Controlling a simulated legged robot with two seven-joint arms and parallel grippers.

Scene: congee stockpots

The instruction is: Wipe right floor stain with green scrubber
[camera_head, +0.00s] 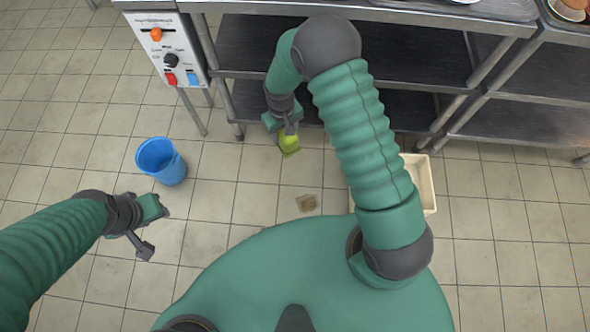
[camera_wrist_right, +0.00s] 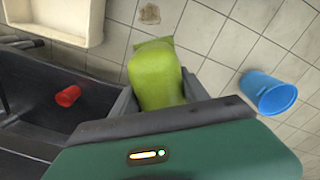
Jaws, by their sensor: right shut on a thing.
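The green scrubber (camera_head: 289,143) is held in my right gripper (camera_head: 284,128), low over the floor in front of the shelf. It fills the middle of the right wrist view (camera_wrist_right: 156,75), between the two fingers. I cannot tell whether it touches the floor. A brownish floor stain (camera_head: 306,202) lies on the tiles nearer to my body, apart from the scrubber. The same stain shows at the top of the right wrist view (camera_wrist_right: 149,14). My left gripper (camera_head: 150,228) is empty over the tiles at the left, its fingers spread apart.
A blue bucket (camera_head: 162,161) stands on the floor at the left. A cream bin (camera_head: 421,180) is partly hidden behind my right arm. Metal shelves (camera_head: 410,105) and a control panel (camera_head: 167,50) line the back. A red cup (camera_wrist_right: 68,96) lies on a dark shelf.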

